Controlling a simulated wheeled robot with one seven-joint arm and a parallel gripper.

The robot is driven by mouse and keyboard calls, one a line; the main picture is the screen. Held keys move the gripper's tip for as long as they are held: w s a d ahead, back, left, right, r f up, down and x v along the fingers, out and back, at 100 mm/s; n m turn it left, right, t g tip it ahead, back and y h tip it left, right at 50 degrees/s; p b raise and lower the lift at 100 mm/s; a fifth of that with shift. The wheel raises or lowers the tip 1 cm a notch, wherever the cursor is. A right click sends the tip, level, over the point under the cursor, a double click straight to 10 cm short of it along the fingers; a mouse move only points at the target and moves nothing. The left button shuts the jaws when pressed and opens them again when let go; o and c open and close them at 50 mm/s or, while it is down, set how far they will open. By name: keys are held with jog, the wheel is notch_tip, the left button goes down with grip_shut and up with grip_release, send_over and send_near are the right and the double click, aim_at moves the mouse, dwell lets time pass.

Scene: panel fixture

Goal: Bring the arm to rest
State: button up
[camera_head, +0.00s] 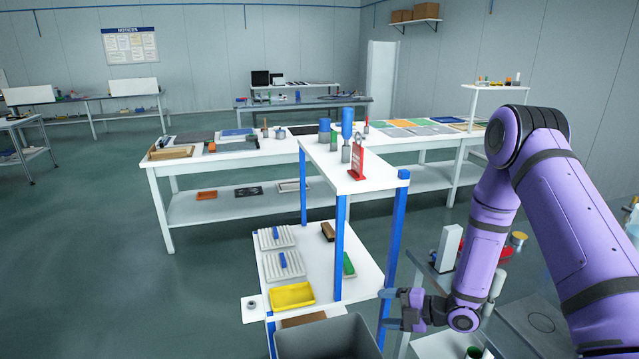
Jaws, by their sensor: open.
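My arm (575,215) is purple with dark bands and comes in from the right edge. It bends at an elbow at the upper right and hangs down from there. My gripper (388,308) is at the lower middle, pointing left, with its jaws open. It is beside the blue-posted shelf rack (398,235), near its right front post. I cannot tell whether it touches the post. Nothing shows between the fingers.
The rack's lower shelf holds a yellow tray (292,296) and ribbed white trays (276,237). A grey bin (330,340) stands in front. A red sign stand (357,162) is on the top shelf. A long white table (230,156) lies behind. Open floor (90,250) is at left.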

jog(key=w+d+r+m+t+h, duration=0.1)
jog(key=w+d+r+m+h, duration=0.15)
jog(key=w+r+h, duration=0.35)
jog(key=s+d+r+m+t+h, duration=0.1)
jog(key=s+d+r+m+h, duration=0.3)
jog(key=r, duration=0.8)
jog(key=d+r+m+t+h, duration=0.2)
jog(key=d+r+m, duration=0.4)
jog(key=r, duration=0.5)
jog(key=s+d+r+m+g+h, duration=0.2)
jog(key=s+r+m+h, duration=0.1)
jog(key=s+r+m, duration=0.8)
jog(key=s+a+r+m+g, duration=0.1)
jog(key=s+m, duration=0.1)
jog(key=s, duration=0.8)
jog(key=s+a+r+m+g+y, duration=0.1)
jog(key=s+m, duration=0.1)
jog(key=s, duration=0.8)
jog(key=shift+r+y, duration=0.3)
jog(key=shift+r, duration=0.05)
